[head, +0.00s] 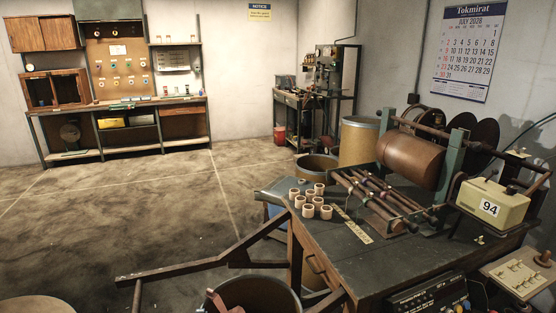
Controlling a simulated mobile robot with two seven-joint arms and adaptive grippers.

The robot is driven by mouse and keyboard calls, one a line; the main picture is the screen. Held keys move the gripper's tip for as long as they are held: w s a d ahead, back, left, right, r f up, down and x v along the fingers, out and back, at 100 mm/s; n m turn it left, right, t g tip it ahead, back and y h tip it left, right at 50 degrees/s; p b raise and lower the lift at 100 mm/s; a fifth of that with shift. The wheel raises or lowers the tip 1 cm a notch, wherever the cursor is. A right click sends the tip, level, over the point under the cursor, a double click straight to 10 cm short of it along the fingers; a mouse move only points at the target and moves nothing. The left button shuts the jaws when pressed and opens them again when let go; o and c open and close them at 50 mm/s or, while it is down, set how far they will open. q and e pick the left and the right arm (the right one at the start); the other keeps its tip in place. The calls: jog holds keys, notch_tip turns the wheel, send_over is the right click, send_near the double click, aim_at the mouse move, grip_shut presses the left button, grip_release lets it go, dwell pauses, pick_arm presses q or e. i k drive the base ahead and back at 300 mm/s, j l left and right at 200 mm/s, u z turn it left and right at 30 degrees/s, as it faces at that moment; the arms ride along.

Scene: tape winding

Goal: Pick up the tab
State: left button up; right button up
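No thing in the head view can be told for certain as the tab. A flat, pale yellow strip with dark marks (352,225) lies on the dark workbench (375,262), right of several small cream rings or cores (308,205). Left of the large brown roll (411,158), several dark reddish rods (375,190) lie in a rack on the bench. Neither of my grippers shows in this view.
A yellowish box marked 94 (492,205) sits at the right. An open drum (255,296) and a dark angled frame (200,266) stand before the bench. A switch panel (520,275) is at lower right. The floor (110,215) at left is largely clear.

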aim_at(478, 241)
jog(key=i+l+z, duration=0.1)
jog(key=z, duration=1.35)
jog(key=i+l+u, duration=0.1)
jog(key=u, duration=0.35)
jog(key=i+l+u, duration=0.1)
jog(key=u, duration=0.35)
jog(key=i+l+u, duration=0.1)
jog(key=l+u, duration=0.2)
jog(key=l, duration=0.15)
jog(key=l+u, duration=0.35)
jog(key=l, duration=0.15)
jog(key=l+u, duration=0.3)
jog(key=l, duration=0.65)
jog(key=l+u, duration=0.1)
jog(key=l, duration=0.9)
jog(key=k+l+u, duration=0.1)
jog(key=l, duration=0.85)
